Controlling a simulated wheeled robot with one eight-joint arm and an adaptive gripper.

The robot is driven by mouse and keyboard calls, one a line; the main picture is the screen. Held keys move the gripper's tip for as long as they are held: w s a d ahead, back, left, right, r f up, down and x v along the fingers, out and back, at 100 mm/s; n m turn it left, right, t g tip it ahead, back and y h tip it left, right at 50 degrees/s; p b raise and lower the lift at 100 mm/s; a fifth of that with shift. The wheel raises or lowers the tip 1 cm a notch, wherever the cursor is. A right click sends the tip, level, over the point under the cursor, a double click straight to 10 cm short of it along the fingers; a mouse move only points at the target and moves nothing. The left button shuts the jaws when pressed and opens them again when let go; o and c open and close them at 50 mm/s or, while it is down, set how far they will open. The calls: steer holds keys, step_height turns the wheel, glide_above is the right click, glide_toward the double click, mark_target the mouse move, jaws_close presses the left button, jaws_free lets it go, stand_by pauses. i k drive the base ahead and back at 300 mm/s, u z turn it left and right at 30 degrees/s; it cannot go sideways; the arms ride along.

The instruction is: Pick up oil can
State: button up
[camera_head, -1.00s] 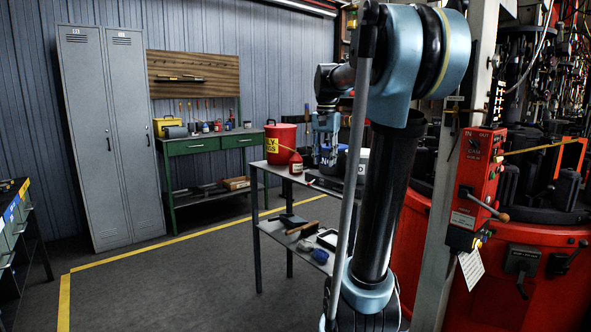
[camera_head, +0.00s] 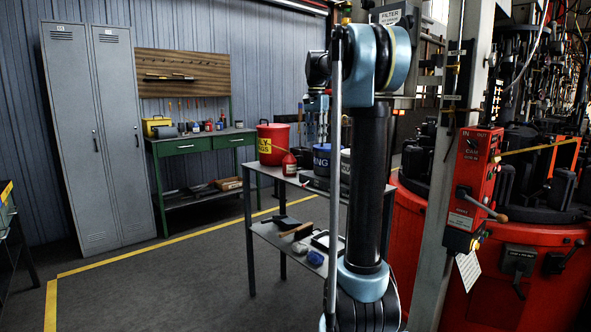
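A small red oil can (camera_head: 289,165) with a pale label and a narrow top stands on the upper shelf of a grey metal table (camera_head: 262,169), in front of a red bucket (camera_head: 277,135). My gripper (camera_head: 315,135) hangs from my arm, pointing down, to the right of the oil can in the picture and higher up. It is small and partly lost against the dark background, so its fingers are unclear. I see nothing plainly held in it. The gripper appears apart from the can.
Tools (camera_head: 288,223) lie on the lower shelf. A green workbench (camera_head: 200,145) and grey lockers (camera_head: 98,135) stand behind. A red machine (camera_head: 530,265) is at right. The floor at left is clear.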

mark_target(289, 161)
steer(key=i, duration=0.9)
steer(key=u, duration=0.05)
